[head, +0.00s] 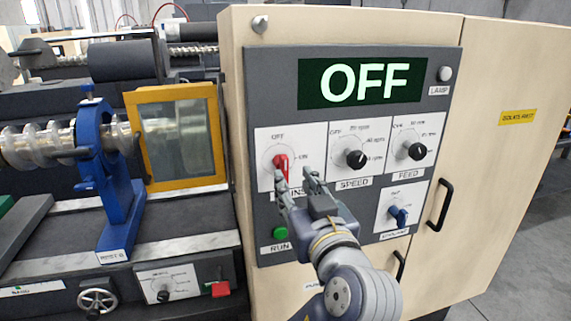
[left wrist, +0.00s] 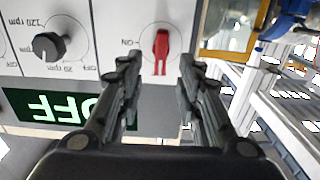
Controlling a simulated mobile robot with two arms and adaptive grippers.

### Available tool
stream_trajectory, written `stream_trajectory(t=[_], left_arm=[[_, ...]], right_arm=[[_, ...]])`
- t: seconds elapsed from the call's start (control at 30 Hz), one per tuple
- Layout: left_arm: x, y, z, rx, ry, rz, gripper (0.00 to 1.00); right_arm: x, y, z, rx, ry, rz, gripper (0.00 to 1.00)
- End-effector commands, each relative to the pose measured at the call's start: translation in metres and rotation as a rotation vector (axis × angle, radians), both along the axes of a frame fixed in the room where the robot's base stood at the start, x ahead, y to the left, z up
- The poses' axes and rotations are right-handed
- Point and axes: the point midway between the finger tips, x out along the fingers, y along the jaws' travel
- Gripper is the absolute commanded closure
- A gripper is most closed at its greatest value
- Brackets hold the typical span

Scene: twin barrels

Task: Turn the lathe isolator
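The red isolator knob (head: 281,163) sits on a white plate at the upper left of the grey control panel (head: 262,95). The plate has OFF above the knob and a mark at its right; its lower label is partly hidden by my gripper. My left gripper (head: 297,178) is just below and right of the knob in the head view, fingers apart. In the left wrist view the red knob (left wrist: 162,48) appears between the open fingertips (left wrist: 159,65), with gaps on both sides. I cannot tell the remaining depth. The display (head: 360,80) reads OFF. My right gripper is not in view.
Black SPEED (head: 356,158) and FEED (head: 416,151) knobs sit right of the isolator. A blue knob (head: 398,215) is lower right, a green RUN button (head: 280,233) lower left. Black door handles (head: 440,205) stick out at right. The lathe with a blue rest (head: 100,180) stands at left.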

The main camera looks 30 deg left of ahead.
Motion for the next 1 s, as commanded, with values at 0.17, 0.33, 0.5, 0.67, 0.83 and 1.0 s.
stream_trajectory(t=[0.17, 0.33, 0.5, 0.67, 0.83, 1.0], left_arm=[[0.022, 0.027, 0.003, 0.007, 0.004, 0.004, 0.67], [0.04, 0.046, 0.002, 0.005, 0.005, 0.001, 0.67], [0.048, 0.056, 0.0, 0.003, 0.004, 0.0, 0.67], [0.05, 0.058, -0.001, 0.001, 0.003, -0.001, 0.67], [0.05, 0.057, -0.001, 0.002, 0.004, -0.001, 0.73], [0.049, 0.057, -0.001, 0.002, 0.004, -0.001, 1.0]], right_arm=[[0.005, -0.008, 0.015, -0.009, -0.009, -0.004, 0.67], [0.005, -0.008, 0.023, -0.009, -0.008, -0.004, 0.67], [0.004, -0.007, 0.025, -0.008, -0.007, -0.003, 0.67], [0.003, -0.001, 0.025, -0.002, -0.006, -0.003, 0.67], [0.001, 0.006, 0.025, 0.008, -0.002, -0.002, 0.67], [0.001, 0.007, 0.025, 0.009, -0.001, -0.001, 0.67]])
